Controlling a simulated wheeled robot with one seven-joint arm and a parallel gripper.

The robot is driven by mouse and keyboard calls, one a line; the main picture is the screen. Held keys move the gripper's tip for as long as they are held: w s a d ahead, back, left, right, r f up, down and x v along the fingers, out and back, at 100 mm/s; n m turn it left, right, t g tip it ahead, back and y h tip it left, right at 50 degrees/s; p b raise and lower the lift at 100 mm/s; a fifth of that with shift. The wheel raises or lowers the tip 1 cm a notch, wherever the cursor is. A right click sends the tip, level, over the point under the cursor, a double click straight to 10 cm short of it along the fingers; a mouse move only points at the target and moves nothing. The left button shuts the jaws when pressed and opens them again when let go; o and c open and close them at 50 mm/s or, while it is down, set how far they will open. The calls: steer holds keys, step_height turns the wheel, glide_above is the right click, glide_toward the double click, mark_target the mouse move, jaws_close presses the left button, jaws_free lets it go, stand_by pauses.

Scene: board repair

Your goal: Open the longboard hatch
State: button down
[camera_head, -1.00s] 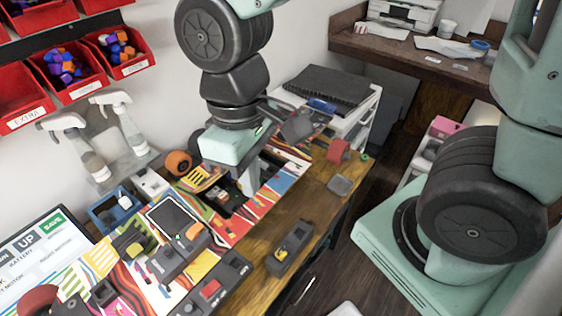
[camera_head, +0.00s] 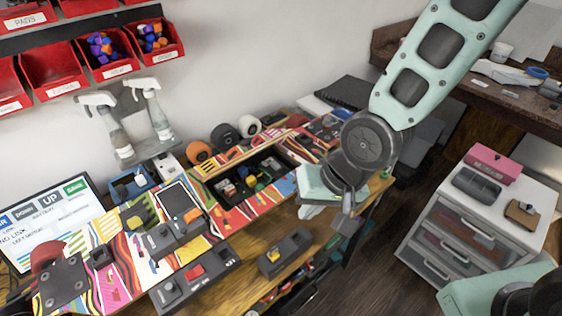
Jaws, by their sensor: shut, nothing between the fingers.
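The longboard (camera_head: 110,285) lies along the workbench with its colourful patterned underside up. Its hatch compartment (camera_head: 237,196) is uncovered: a dark recess with several small coloured parts inside. A narrow patterned strip runs along the recess's back edge; I cannot tell whether it is the hatch lid. My gripper (camera_head: 308,212) is to the right of the recess, over the front edge of the board and bench, apart from the compartment. It is shut and empty, pointing down. My gripper and wrist hide part of the board's right end.
A tool holder (camera_head: 285,252) stands on the bench front, with a tablet (camera_head: 180,207) and more holders to the left. Several wheels, including an orange one (camera_head: 198,152), stand behind the board. Spray bottles (camera_head: 148,105) are at the back. A drawer cabinet (camera_head: 475,225) is at right.

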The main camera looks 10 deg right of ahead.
steer(key=w+a+f+m+t+y+b, duration=0.1)
steer(key=w+a+f+m+t+y, duration=0.15)
steer(key=f+m, duration=0.35)
steer(key=w+a+f+m+t+y+b, duration=0.1)
steer(key=w+f+m+t+y, duration=0.2)
steer(key=m, duration=0.4)
steer(key=w+d+m+t+b, duration=0.1)
steer(key=w+d+m+t, duration=0.15)
steer(key=m, duration=0.55)
steer(key=w+d+m+t, duration=0.2)
steer(key=m+t, duration=0.2)
steer(key=m, duration=0.5)
steer(key=p+x, duration=0.1)
steer(key=x, duration=0.2)
steer(key=p+x, duration=0.1)
steer(key=x, duration=0.3)
steer(key=r+p+x, duration=0.1)
steer(key=x, duration=0.2)
steer(key=shift+w+a+r, duration=0.15)
steer(key=shift+w+a, duration=0.05)
steer(key=shift+w, duration=0.05)
steer(key=shift+w+a+r+p, duration=0.4)
steer(key=shift+w+r+p, duration=0.1)
steer(key=shift+w, duration=0.1)
steer(key=shift+w+a+r+p, duration=0.4)
steer(key=shift+w+r+p, duration=0.05)
steer(key=shift+w+r, duration=0.15)
